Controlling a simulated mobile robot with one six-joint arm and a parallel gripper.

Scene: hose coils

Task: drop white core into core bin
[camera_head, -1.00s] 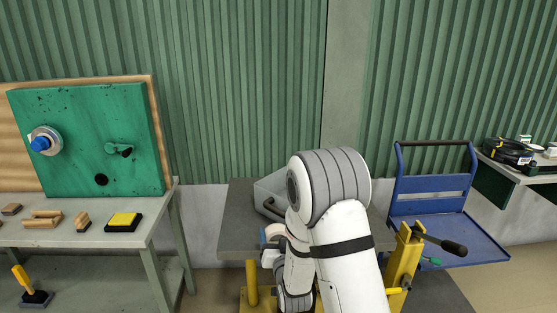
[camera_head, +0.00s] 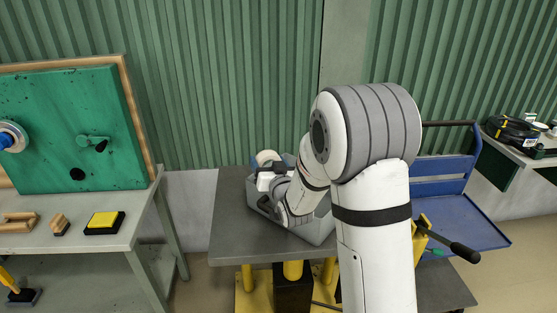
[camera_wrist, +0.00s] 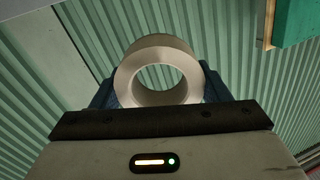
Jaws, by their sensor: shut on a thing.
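The white core (camera_head: 266,156), a short pale ring, is held in my gripper (camera_head: 268,178). In the wrist view the core (camera_wrist: 158,43) shows its open hole, with the dark blue fingers of my gripper (camera_wrist: 158,92) on either side of it. The core bin, a grey open bin (camera_head: 319,233), stands on a dark grey table. My gripper and the core appear near the bin's back left side in the head view. My arm hides much of the bin and its inside, so I cannot tell the core's height above it.
The dark grey table (camera_head: 232,222) has bare top left of the bin. A workbench (camera_head: 120,232) with a green panel (camera_head: 85,135), wooden blocks and a yellow pad is at left. A blue cart (camera_head: 465,215) and a shelf with black coils (camera_head: 512,132) are at right.

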